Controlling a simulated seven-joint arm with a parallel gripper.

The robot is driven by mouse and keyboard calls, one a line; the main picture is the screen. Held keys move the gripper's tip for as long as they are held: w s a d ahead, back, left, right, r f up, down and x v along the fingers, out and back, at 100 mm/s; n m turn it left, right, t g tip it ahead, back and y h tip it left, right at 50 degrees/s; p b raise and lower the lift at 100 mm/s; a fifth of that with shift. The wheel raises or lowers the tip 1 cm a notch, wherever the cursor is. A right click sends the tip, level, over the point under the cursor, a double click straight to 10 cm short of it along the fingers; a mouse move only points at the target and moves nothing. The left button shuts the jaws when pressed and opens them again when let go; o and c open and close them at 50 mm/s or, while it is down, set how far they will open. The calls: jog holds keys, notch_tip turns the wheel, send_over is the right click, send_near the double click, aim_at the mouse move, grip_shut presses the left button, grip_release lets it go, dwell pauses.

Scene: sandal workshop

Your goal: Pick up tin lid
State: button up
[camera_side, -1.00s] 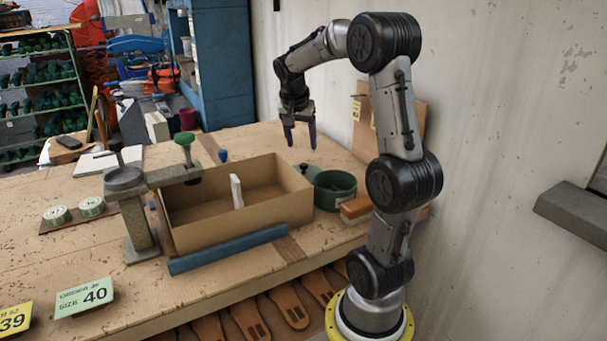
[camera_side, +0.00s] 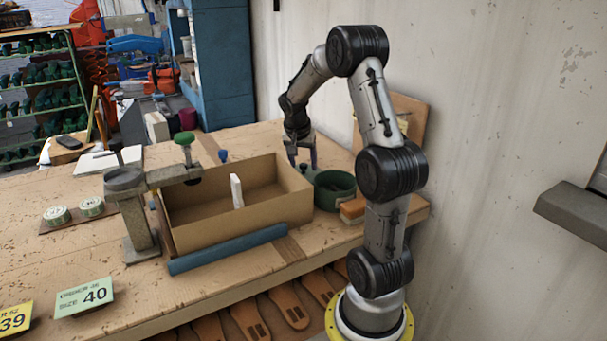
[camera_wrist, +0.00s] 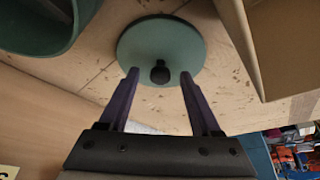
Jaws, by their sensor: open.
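The tin lid (camera_wrist: 160,40) is a round, flat green disc with a dark knob (camera_wrist: 160,72) in its middle. It lies on the bench, seen whole in the wrist view apart from bits behind the fingertips. In the side view only a small part of the lid (camera_side: 309,170) shows beside the green tin, behind the box. My gripper (camera_wrist: 160,74) is open and empty, its two purple fingers on either side of the knob in the wrist view. In the side view my gripper (camera_side: 302,165) hangs low over the lid. I cannot tell whether the fingertips touch it.
The open green tin (camera_side: 335,201) stands right of the lid. A wooden-backed brush (camera_side: 356,208) lies by the tin. A stand with a green knob (camera_side: 184,138) reaches over the box's left end.

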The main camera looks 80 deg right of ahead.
grip_shut()
jog(key=shift+r, duration=0.15)
dwell(0.4)
